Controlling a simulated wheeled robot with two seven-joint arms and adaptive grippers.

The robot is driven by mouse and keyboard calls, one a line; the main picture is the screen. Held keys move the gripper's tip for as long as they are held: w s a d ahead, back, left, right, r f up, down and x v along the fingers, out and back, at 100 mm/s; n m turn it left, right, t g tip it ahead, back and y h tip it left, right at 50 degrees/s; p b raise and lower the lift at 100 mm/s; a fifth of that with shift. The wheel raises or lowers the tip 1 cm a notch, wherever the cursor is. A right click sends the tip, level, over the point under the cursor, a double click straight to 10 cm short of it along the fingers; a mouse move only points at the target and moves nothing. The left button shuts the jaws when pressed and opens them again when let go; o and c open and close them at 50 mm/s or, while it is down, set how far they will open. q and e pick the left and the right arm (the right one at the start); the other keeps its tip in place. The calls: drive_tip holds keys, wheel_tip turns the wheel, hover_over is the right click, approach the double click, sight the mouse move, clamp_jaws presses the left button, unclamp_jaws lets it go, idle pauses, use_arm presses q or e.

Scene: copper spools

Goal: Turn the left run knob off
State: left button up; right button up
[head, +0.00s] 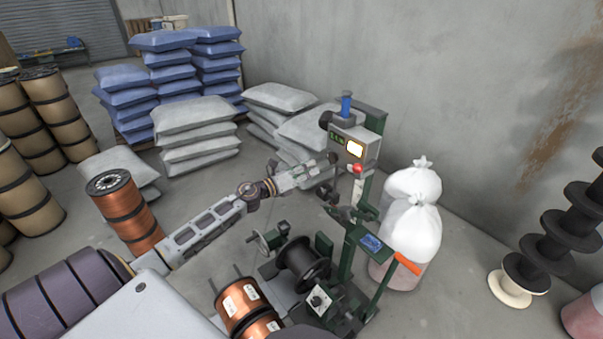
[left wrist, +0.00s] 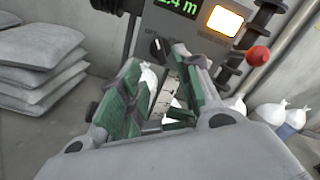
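The grey control box (head: 355,143) stands on a dark green post, with a green display, a lit pale screen and a red button (head: 358,168). In the left wrist view, a dark knob (left wrist: 159,48) is on the lower part of the box face (left wrist: 185,28), just beyond my fingertips. Its exact pointer angle is too small to tell. My left gripper (head: 318,168) reaches the box from the left. In the left wrist view its green-padded fingers (left wrist: 156,68) are apart with a gap between them, holding nothing. Contact with the knob cannot be told. My right gripper is not in view.
The red button (left wrist: 258,56) sits right of my fingers in the wrist view. Below the box are a black spool (head: 300,262), a copper spool (head: 245,305) and a dial (head: 318,300). White sacks (head: 412,225) stand right; grey sacks (head: 195,135) lie behind my arm.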

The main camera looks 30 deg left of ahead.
use_arm(q)
drive_tip(key=shift+v, duration=1.1)
